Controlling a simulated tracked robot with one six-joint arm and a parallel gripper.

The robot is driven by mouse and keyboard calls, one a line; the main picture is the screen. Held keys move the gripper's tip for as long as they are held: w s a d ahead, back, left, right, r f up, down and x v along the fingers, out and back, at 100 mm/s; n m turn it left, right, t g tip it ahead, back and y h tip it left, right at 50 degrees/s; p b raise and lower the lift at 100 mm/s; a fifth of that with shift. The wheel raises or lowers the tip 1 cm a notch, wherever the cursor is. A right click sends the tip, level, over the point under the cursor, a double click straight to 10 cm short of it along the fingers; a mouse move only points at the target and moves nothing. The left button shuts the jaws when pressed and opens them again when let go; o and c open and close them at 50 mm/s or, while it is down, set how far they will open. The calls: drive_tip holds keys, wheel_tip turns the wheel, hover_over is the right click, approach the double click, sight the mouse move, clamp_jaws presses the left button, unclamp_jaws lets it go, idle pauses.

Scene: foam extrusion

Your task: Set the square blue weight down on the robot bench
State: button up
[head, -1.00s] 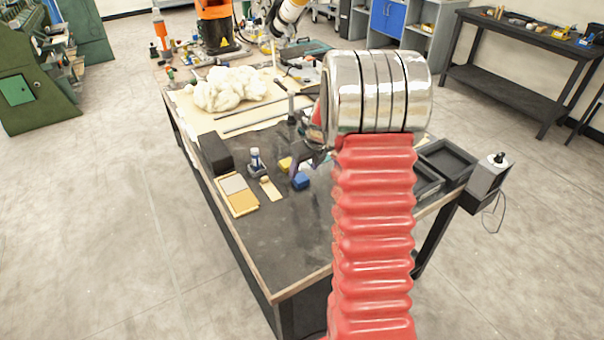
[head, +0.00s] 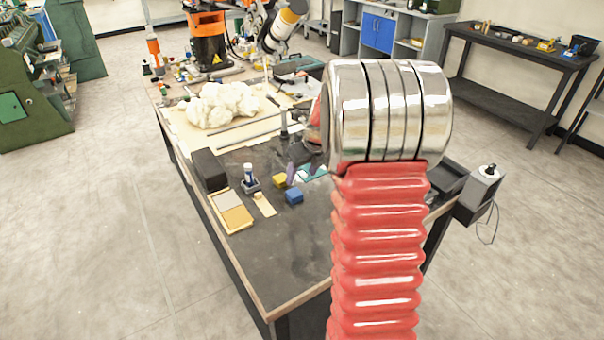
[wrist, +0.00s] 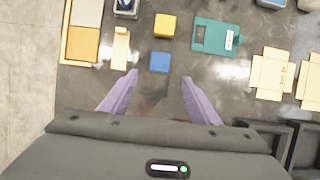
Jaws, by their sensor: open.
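The square blue weight (head: 294,196) sits on the dark top of the robot bench (head: 262,255) in the head view, just in front of a yellow block (head: 280,181). In the wrist view the blue weight (wrist: 160,62) lies ahead of my gripper (wrist: 160,84), roughly centred between the lines of its two purple fingers. The fingers are spread wide with nothing between them. The weight is clear of both fingertips in that view. In the head view my red bellows arm hides most of the gripper; one purple finger shows behind the weight.
Black trays (wrist: 272,132) stand at lower right. A black block (head: 210,169) and an orange-and-grey pad (head: 233,210) lie left. The front bench top is clear.

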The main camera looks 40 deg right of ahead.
drive_tip(key=s+a+r+n, duration=0.5)
drive_tip(key=a+r+n, duration=0.1)
drive_tip(key=a+n, duration=0.3)
drive_tip(key=s+a+r+n, duration=0.4)
drive_tip(key=a+r+n, duration=0.2)
drive_tip(key=a+n, duration=0.3)
drive_tip(key=s+a+n, duration=0.5)
drive_tip(key=s+n, duration=0.3)
drive_tip(key=n, duration=0.1)
drive_tip(key=s+a+r+n+t, duration=0.1)
drive_tip(key=s+a+n, duration=0.5)
drive_tip(key=s+n, duration=0.3)
drive_tip(key=shift+a+r+n, duration=0.15)
drive_tip(key=shift+a+n, duration=0.05)
drive_tip(key=shift+n, duration=0.1)
drive_tip(key=shift+s, duration=0.1)
